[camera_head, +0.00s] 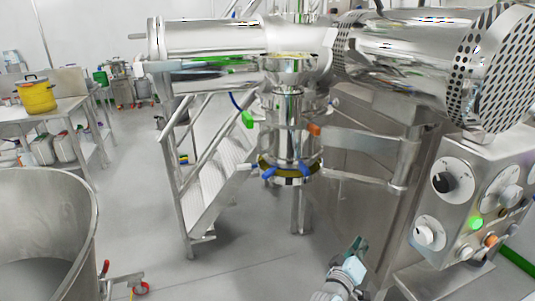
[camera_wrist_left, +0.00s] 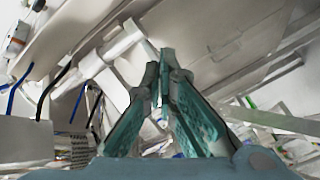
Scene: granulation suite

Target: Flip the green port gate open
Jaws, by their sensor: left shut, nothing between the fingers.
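A steel port column (camera_head: 288,130) hangs below the large machine in the head view. A green tab (camera_head: 247,119) sticks out on its left side, and this looks like the green port gate's handle. I cannot tell the gate's position from it. My left gripper (camera_head: 356,247) is low in the head view, below and to the right of the column, apart from it. Its teal fingers also show in the left wrist view (camera_wrist_left: 163,62), with tips together and nothing between them. The green tab cannot be made out in the wrist view. My right gripper is not in view.
An orange tab (camera_head: 314,129) and blue handles (camera_head: 268,172) also sit on the column. Metal steps (camera_head: 210,190) stand left of it. A control panel (camera_head: 470,205) with knobs is at right. A large steel bin (camera_head: 85,215) is at lower left. Floor between is clear.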

